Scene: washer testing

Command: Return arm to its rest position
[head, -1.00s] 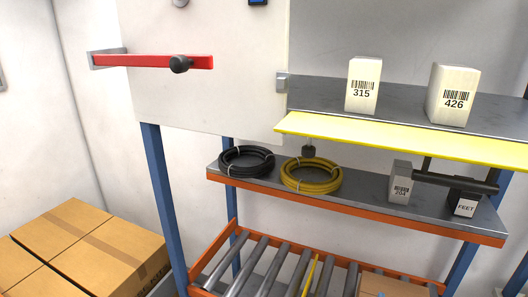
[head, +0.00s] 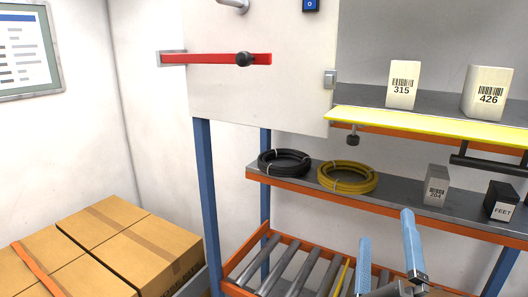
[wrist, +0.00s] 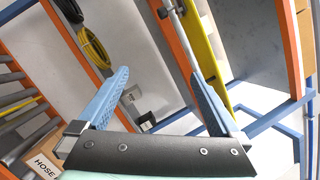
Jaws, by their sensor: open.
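My gripper (head: 387,262) shows at the bottom right of the head view, its two blue fingers spread apart and pointing up, with nothing between them. It stands in front of the roller rack, below the middle shelf. In the wrist view my gripper (wrist: 160,100) is also open and empty. The shelf edges, hoses and the boxes marked 204 and FEET show beyond it, apart from the fingers.
A middle shelf (head: 400,203) holds a black hose (head: 284,162), a yellow hose (head: 347,177), a grey box (head: 436,186) and a black box (head: 502,201). A yellow board (head: 430,125) edges the upper shelf. Rollers (head: 292,268) lie below. Cardboard boxes (head: 130,235) stand left.

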